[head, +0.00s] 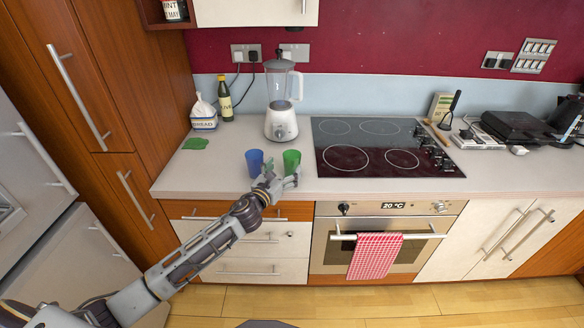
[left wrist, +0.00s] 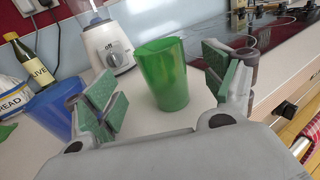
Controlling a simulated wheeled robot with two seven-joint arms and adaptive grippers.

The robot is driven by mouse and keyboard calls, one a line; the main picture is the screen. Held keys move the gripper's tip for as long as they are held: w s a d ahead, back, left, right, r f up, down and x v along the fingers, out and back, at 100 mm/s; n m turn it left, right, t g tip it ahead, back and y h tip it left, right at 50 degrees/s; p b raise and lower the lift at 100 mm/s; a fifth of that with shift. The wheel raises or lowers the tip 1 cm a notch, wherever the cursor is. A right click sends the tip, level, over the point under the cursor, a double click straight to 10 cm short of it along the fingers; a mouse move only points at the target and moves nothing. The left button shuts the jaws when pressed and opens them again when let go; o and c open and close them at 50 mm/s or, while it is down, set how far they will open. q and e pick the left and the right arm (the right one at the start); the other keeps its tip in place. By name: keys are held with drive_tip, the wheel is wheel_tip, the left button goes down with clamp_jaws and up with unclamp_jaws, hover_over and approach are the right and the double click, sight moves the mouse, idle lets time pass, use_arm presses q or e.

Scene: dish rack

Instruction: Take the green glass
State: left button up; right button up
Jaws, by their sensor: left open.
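The green glass (head: 291,159) stands upright on the counter, just right of a blue glass (head: 254,162). In the left wrist view the green glass (left wrist: 163,76) stands between the spread fingers, a little beyond their tips. My left gripper (head: 277,181) is open and empty at the counter's front edge, close in front of the green glass; it also shows in the left wrist view (left wrist: 160,98). The blue glass (left wrist: 52,112) is outside the left finger there, partly hidden by it. My right gripper is not in view.
A blender (head: 281,105) stands behind the glasses. A black hob (head: 375,148) is to the right. The counter (head: 200,172) is clear left of the blue glass.

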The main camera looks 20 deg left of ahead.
use_arm(q)
drive_tip(key=shift+w, duration=0.5)
drive_tip(key=shift+d, duration=0.1)
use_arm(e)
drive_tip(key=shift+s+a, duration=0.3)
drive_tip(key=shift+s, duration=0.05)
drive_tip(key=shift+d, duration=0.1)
